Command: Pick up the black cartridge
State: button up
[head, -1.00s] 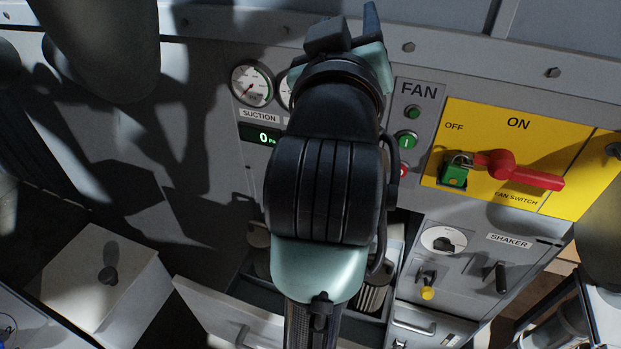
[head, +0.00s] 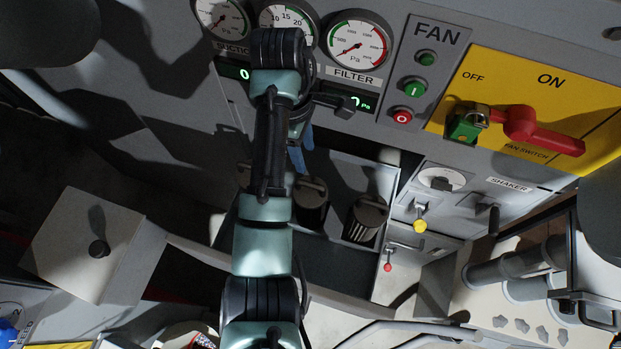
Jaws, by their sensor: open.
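Several round filter cartridges with dark caps stand in an open compartment in the lower middle of the head view. One dark cartridge (head: 310,207) is in the middle. Another cartridge (head: 366,218), with pale pleats under its dark cap, stands to its right. A third, at the left, is mostly hidden behind my arm. Shadow makes it hard to tell which cartridge is the black one. My gripper (head: 302,148), with blue fingers partly hidden by my wrist, is open in front of the panel, above the middle cartridge in the picture. It appears apart from the cartridges.
A yellow fan switch plate (head: 545,95) with a red handle and green lock is at right. Round gauges (head: 358,46) line the panel top. A shaker panel (head: 470,195) with knobs is right of the compartment. A pale box (head: 85,240) with a knob stands at left.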

aim_at(310, 183)
jog(key=f+b, duration=0.8)
jog(key=shift+s+d+f, duration=0.25)
jog(key=shift+s+d, duration=0.15)
jog(key=shift+d+f, duration=0.1)
jog(key=shift+f, duration=1.95)
grip_shut()
jog(key=shift+w+r, duration=0.1)
